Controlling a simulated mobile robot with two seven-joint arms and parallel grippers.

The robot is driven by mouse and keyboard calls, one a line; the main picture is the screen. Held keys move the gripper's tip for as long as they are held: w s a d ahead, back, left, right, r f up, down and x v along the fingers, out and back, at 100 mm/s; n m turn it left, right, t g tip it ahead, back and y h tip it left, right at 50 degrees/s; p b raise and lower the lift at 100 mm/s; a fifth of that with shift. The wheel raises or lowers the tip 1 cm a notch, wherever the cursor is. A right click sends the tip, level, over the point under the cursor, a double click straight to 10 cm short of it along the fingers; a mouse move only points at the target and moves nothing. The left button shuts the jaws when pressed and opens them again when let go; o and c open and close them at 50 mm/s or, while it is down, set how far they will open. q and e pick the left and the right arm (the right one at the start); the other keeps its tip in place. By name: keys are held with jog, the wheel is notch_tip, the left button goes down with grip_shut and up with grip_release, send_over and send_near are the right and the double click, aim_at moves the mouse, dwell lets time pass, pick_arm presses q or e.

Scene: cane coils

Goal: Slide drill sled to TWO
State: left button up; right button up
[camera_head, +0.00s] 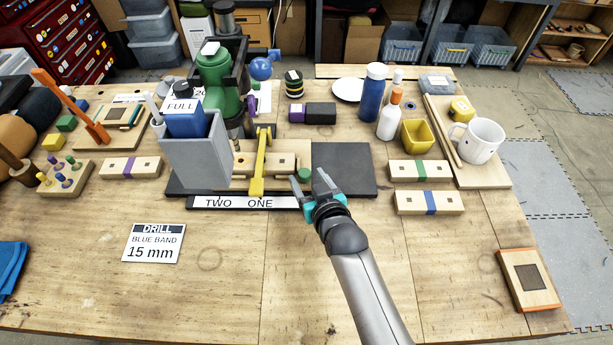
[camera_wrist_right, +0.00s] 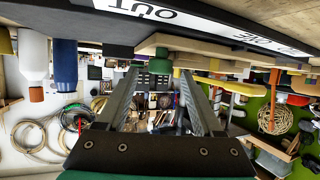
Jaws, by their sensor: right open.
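The drill sled (camera_head: 285,160) is a pale wooden block on a dark base, under a yellow clamp lever (camera_head: 259,165). A green knob (camera_head: 303,174) is at its right end. The label strip (camera_head: 240,203) along the base's front reads TWO and ONE; my gripper covers its right end in the head view. The wrist view shows OUT on the strip (camera_wrist_right: 190,20). My right gripper (camera_head: 309,178) is open, its fingertips close to the green knob. The knob also shows between the fingers in the wrist view (camera_wrist_right: 162,53); contact cannot be told. My left gripper is not in view.
A grey bin (camera_head: 195,160) marked FULL hides the sled's left side. The green drill (camera_head: 215,75) stands behind. A sign (camera_head: 153,243) reads blue band, 15 mm. Blocks with green (camera_head: 419,170) and blue (camera_head: 429,202) bands lie right. The front table is mostly clear.

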jog(key=shift+x, duration=0.85)
jog(key=shift+c, duration=0.3)
grip_shut()
dwell(0.6)
